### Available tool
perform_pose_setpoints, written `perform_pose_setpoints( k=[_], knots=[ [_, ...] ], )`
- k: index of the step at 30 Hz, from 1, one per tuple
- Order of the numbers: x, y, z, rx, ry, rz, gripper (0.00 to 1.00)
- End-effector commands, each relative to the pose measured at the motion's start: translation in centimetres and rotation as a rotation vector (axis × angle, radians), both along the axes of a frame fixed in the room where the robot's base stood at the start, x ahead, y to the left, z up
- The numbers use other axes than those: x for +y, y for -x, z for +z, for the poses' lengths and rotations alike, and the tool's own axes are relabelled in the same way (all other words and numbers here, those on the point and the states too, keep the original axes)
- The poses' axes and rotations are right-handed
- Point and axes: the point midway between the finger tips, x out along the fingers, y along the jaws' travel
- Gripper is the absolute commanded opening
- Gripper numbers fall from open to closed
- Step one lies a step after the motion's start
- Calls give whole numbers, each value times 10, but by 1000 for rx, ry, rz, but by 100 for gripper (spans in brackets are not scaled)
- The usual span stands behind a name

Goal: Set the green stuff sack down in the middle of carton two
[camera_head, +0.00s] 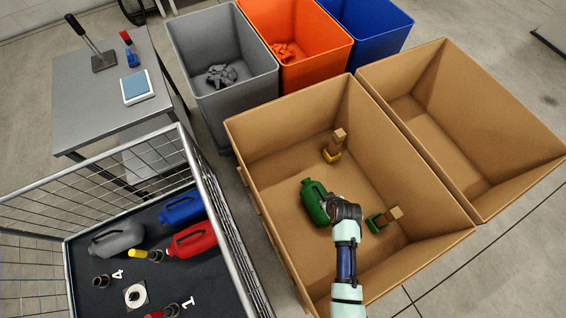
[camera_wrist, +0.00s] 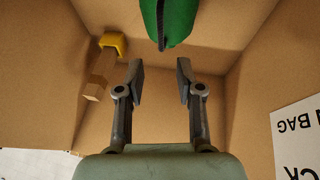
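The green stuff sack (camera_head: 314,203) is inside the nearer, left-hand cardboard carton (camera_head: 258,150), close to my gripper (camera_head: 343,207). Which carton is number two cannot be read. In the wrist view the green sack (camera_wrist: 180,22), with a dark seam, is beyond my fingertips and cut by the top edge. My gripper (camera_wrist: 160,80) is open there, with an empty gap between its two fingers. The sack appears apart from the fingers. Whether its underside rests fully on the carton floor is hard to tell.
A wooden block with a yellow part (camera_head: 333,149) and one with a green part (camera_head: 383,218) are in the same carton. The other carton (camera_head: 470,140) looks empty. Grey (camera_head: 222,105), orange and blue bins stand behind. A wire cage (camera_head: 218,220) holds several jugs at left.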

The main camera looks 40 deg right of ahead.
Motion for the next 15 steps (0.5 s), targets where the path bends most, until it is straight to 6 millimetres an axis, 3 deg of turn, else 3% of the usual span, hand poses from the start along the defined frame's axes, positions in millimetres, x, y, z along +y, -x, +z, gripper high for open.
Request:
perform_pose_setpoints(
  k=[5, 8, 11, 14, 15],
  knots=[
    [0, -1, 1, -2, 1, 1, 36],
    [6, -22, 21, -32, 19, 21, 36],
    [32, -73, 79, -123, 57, 70, 36],
    [90, -130, 164, -268, 80, 139, 36],
    [120, -146, 199, -331, 79, 166, 36]
  ],
)
